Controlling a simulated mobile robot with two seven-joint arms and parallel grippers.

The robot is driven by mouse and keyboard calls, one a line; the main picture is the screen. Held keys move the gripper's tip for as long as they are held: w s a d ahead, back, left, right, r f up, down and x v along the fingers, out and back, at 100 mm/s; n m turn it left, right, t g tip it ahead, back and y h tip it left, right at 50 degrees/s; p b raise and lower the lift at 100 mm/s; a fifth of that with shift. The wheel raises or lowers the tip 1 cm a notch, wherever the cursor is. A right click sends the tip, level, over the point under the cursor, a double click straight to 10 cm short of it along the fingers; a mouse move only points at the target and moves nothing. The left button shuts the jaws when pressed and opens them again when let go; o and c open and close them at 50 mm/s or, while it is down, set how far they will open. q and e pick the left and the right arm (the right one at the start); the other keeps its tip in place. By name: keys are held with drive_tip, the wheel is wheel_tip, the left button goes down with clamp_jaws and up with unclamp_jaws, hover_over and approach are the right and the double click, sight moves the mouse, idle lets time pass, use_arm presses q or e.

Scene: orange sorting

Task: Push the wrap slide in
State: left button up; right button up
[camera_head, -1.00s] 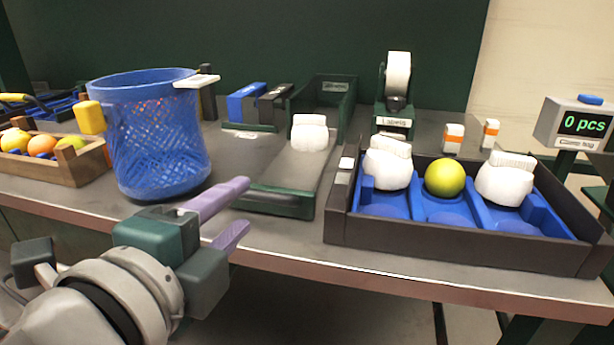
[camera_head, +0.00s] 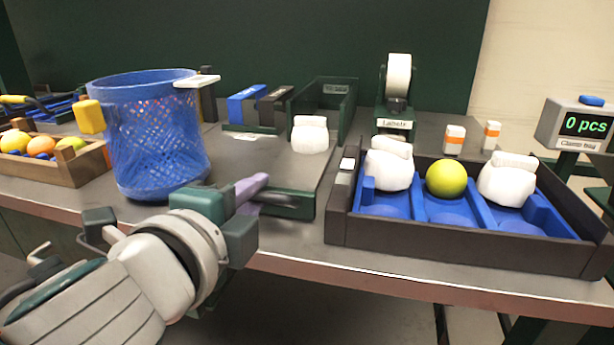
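The wrap slide appears to be the flat grey tray with a dark green front lip (camera_head: 292,204), running back toward a green open-topped housing (camera_head: 345,113). A white wrapped piece (camera_head: 310,135) sits on it toward the back. My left gripper (camera_head: 258,193) is at the left part of the slide's front lip. One lilac finger shows clearly and the other is mostly hidden behind the gripper body, so its opening is unclear. I cannot tell whether the fingers touch the lip. My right gripper is out of view.
A blue mesh basket (camera_head: 158,150) stands left of the slide. A dark tray (camera_head: 450,248) with blue compartments holds a yellow-green fruit (camera_head: 446,179) between two white wrapped pieces, close on the right. A label dispenser (camera_head: 396,122) stands behind. A counter display (camera_head: 584,124) reads 0 pcs.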

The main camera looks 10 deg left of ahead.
use_arm(q)
clamp_jaws()
idle(0.8)
